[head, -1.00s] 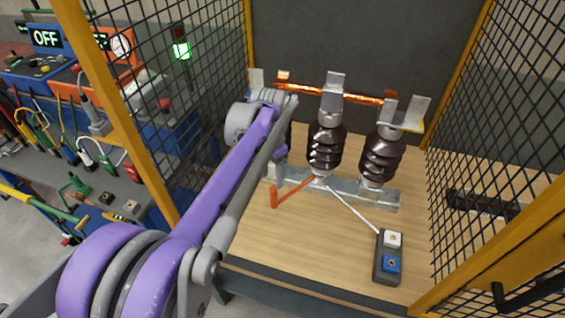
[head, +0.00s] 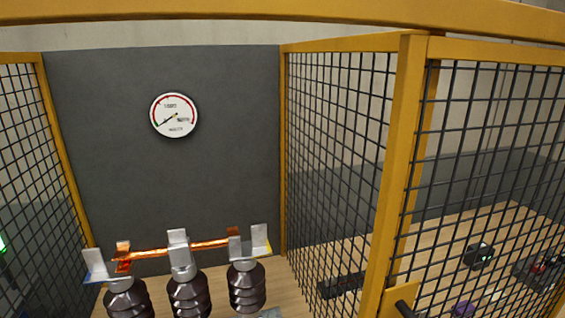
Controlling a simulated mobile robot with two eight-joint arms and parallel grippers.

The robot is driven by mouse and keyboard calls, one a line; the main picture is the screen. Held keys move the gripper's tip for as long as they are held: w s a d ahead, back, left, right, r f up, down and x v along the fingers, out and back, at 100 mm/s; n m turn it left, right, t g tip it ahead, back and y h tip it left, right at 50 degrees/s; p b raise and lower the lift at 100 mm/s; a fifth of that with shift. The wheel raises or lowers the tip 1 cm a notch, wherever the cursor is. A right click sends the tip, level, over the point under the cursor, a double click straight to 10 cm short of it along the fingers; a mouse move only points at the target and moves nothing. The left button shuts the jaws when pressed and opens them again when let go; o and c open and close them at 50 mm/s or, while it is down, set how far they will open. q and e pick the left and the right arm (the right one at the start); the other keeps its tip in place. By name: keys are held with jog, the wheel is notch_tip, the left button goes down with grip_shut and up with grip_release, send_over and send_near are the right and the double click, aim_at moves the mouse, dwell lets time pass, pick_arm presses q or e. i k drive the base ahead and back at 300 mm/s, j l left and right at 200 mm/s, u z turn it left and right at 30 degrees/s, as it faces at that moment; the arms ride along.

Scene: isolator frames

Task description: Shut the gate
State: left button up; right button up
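The gate (head: 500,55) appears to be the yellow-framed black mesh panel at the right of the head view. It stands open, out to the side of the enclosure's front. Its thick yellow upright (head: 398,170) shows, and a dark handle (head: 404,308) is cut off by the bottom edge. The gate's lower part is out of the picture. Neither of my grippers is in view. A small purple piece (head: 463,309) shows low behind the mesh; it may be part of my arm, but I cannot tell.
Inside the enclosure, brown insulators (head: 188,294) carry a copper bar (head: 190,247). A round gauge (head: 174,115) hangs on the grey back wall (head: 240,180). Fixed mesh walls (head: 335,150) stand on both sides. A yellow beam (head: 280,12) crosses the top. Small devices (head: 478,256) show through the right mesh.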

aim_at(397, 301)
jog(key=k+l+z, duration=0.25)
jog(key=l+z, duration=0.25)
jog(key=l, duration=0.2)
jog(key=k+l+z, duration=0.2)
jog(key=l, duration=0.25)
jog(key=l+z, duration=0.25)
jog(key=l, duration=0.15)
jog(key=k, duration=0.05)
